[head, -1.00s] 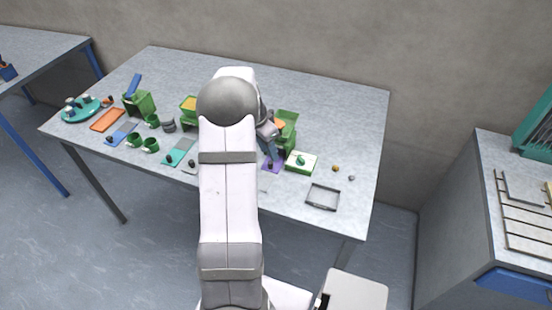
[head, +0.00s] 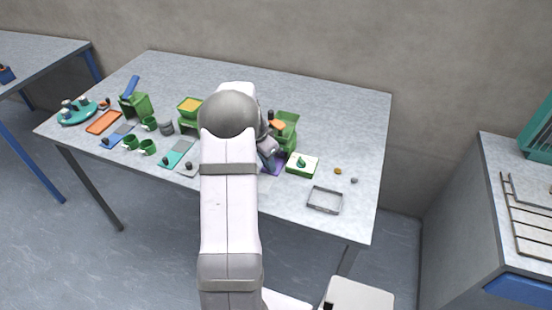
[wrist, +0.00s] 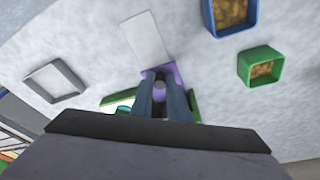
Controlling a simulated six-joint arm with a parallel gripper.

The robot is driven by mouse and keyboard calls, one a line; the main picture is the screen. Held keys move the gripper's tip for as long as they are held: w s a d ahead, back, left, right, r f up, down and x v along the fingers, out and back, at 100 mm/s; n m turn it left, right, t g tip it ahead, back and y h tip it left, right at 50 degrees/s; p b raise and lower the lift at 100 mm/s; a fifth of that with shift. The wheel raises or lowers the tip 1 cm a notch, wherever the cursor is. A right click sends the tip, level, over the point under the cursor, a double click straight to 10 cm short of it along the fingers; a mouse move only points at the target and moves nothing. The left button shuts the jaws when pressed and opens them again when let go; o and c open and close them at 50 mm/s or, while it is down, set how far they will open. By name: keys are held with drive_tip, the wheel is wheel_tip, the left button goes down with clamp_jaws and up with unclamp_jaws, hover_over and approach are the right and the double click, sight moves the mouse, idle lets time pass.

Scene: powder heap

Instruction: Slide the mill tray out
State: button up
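A purple tray (head: 280,168) lies in front of the green mill (head: 289,130), partly hidden by my arm in the head view. The wrist view shows the purple tray (wrist: 165,71) below my fingers, with a pale round knob (wrist: 158,89) between them. My gripper (wrist: 161,80) is open over the tray, one finger on each side of the knob. I cannot tell whether either finger touches it. How far the tray sits inside the mill is hidden.
A green-and-white box (head: 302,166) stands close on the right, with a grey open frame (head: 325,200) nearer the table edge. Green cups, a yellow-filled hopper (head: 190,106) and a teal plate (head: 78,113) lie left. The table's back is clear.

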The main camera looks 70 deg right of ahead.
clamp_jaws()
drive_tip(key=shift+a+b, duration=1.65)
drive_tip(key=shift+a, duration=3.5)
drive_tip(key=o, duration=0.6)
unclamp_jaws()
drive_tip(key=shift+a, duration=0.1)
drive_tip(key=p+v, duration=0.1)
drive_tip(key=v, duration=0.1)
drive_tip(key=d+p+v, duration=0.1)
drive_tip(key=p+v, duration=0.1)
drive_tip(key=v, duration=0.1)
drive_tip(key=s+p+v, duration=0.1)
drive_tip(key=p+v, duration=0.1)
drive_tip(key=shift+w+d+r, duration=0.1)
drive_tip(key=shift+d+r, duration=0.25)
drive_tip(key=shift+r, duration=0.05)
